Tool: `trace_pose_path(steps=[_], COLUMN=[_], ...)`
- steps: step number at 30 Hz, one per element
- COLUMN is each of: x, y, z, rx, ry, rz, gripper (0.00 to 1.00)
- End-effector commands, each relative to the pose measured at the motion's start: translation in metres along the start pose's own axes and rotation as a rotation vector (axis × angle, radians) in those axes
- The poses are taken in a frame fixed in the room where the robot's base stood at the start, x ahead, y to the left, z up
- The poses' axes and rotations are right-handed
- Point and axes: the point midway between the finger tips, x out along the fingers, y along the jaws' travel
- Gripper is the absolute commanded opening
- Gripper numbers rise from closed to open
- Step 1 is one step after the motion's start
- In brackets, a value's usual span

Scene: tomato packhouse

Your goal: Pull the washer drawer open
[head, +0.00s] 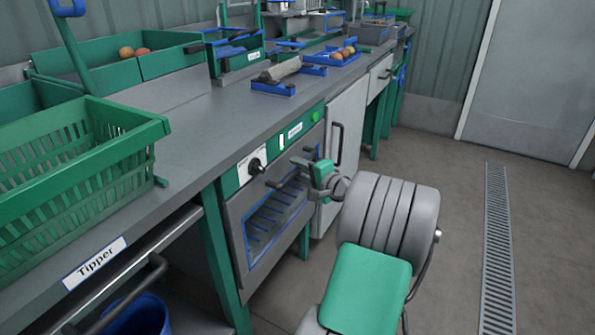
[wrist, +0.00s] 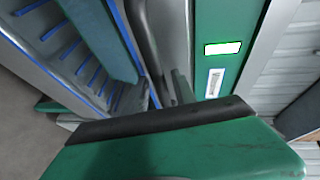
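The washer drawer (head: 236,212) is a grey front with a blue-edged slatted window, under a green control panel with a knob. It appears closed, flush with the cabinet. Its dark bar handle (head: 272,184) runs along the top edge. My gripper (head: 300,170) is at the handle's right part, its green body covering some of it. In the wrist view, two green fingers show apart, with the handle (wrist: 148,40) running into the space between them. The gripper (wrist: 145,98) looks open; whether a finger touches the bar is hidden.
A green crate (head: 75,175) and troughs stand on the grey counter (head: 190,125) at left. The Tipper handle (head: 120,290) sits nearer at left. A grey cabinet door (head: 347,125) with its own handle adjoins the washer at right. Floor right of my arm is clear, with a drain grate (head: 497,240).

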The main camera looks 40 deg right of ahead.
Motion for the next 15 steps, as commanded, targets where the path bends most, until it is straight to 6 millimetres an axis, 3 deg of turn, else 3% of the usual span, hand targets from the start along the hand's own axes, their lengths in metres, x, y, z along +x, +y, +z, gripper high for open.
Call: trace_pose_path(steps=[11,15], x=[0.0004,0.0003], y=[0.0001,0.0003], z=[0.0011,0.0012], rx=[0.000,0.000], ry=[-0.002,-0.002], rz=[0.000,0.001], gripper=[0.00,0.00])
